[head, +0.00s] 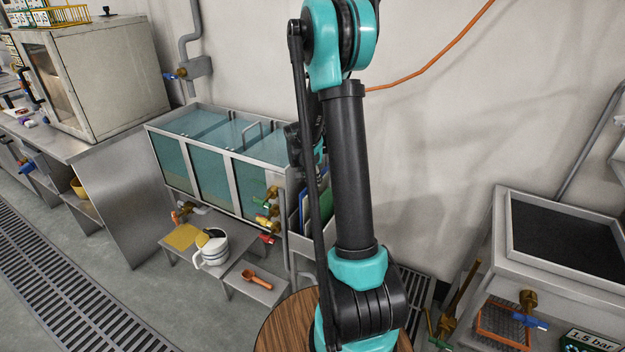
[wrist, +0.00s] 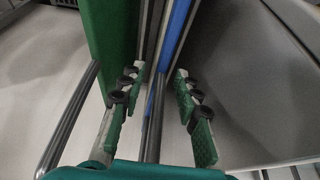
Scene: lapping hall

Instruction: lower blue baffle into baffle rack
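The blue baffle (wrist: 176,28) stands upright in the wrist view as a thin panel seen nearly edge-on. A metal bar (wrist: 156,115) runs below it between the fingers of my gripper (wrist: 160,112). The fingers are apart on either side, with visible gaps, so my gripper is open. A green baffle (wrist: 106,40) stands close on the left, with another metal bar beside it. In the head view the blue baffle (head: 323,195) shows partly behind my arm, in or at the grey baffle rack (head: 296,238). I cannot tell how deep it sits. My gripper is mostly hidden there.
A glass-fronted tank (head: 210,170) adjoins the rack on the left, with brass valves (head: 268,210) on its side. A low bench holds a white jug (head: 211,249) and an orange scoop (head: 257,279). A dark-topped steel basin (head: 565,238) stands at right.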

